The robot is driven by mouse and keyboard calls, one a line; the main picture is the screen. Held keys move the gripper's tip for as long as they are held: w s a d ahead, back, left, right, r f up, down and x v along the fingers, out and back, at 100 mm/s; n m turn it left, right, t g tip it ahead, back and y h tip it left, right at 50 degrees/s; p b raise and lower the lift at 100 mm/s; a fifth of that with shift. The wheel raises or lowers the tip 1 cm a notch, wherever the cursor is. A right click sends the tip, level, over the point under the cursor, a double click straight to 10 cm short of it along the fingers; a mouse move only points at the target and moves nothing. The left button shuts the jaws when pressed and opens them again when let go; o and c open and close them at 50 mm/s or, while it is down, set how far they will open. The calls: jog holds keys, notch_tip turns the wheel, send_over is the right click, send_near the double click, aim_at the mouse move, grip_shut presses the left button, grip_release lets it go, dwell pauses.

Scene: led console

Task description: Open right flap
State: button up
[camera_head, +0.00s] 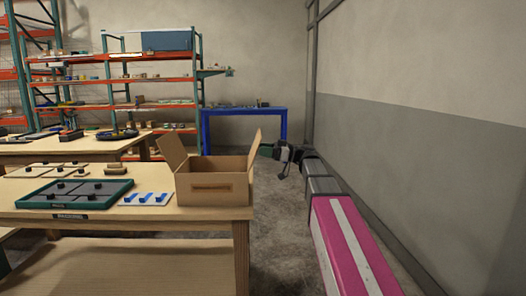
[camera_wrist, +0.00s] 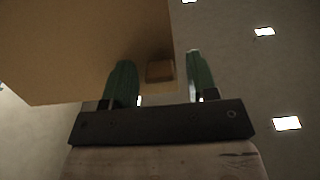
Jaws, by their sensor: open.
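An open cardboard box (camera_head: 212,188) stands at the right end of the wooden table. Its right flap (camera_head: 254,148) stands up, nearly upright, with a slight tilt to the right. Its left flap (camera_head: 172,149) is up and leans outward to the left. My gripper (camera_head: 264,150) is just right of the right flap, at about its height. In the wrist view its green fingers (camera_wrist: 160,70) are apart, with nothing clearly held. A brown cardboard surface (camera_wrist: 70,50) fills the upper left there, and its edge runs between the fingers. Contact cannot be told.
A green-framed board (camera_head: 75,194) and a white panel with blue parts (camera_head: 147,199) lie left of the box. A blue table (camera_head: 243,113) and shelves (camera_head: 150,80) stand behind. A grey wall (camera_head: 430,160) is close on my arm's right.

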jog(key=d+f, duration=0.1)
jog(key=d, duration=0.9)
jog(key=shift+f, duration=0.3)
jog(key=s+a+f+m+h, duration=0.1)
jog(key=s+f+m+h, duration=0.2)
jog(key=f, duration=0.6)
jog(key=s+a+f+m+t+h, duration=0.1)
jog(key=s+a+f+m+h, duration=0.2)
jog(key=f, duration=0.6)
jog(key=s+f+m+h, duration=0.1)
jog(key=f+m+h, duration=0.3)
jog(key=f, duration=0.5)
jog(key=s+d+f+m+h, duration=0.3)
jog(key=s+f+m+h, duration=0.1)
jog(key=s+f, duration=0.3)
jog(key=s+d+f+m+g+h, duration=0.1)
jog(key=s+d+f+m+h, duration=0.2)
jog(key=s+f, duration=0.4)
notch_tip(320, 180, down, 4)
jog(key=d+h, duration=0.1)
jog(key=h, duration=0.1)
jog(key=shift+d+m+h, duration=0.25)
jog(key=shift+m+h, duration=0.15)
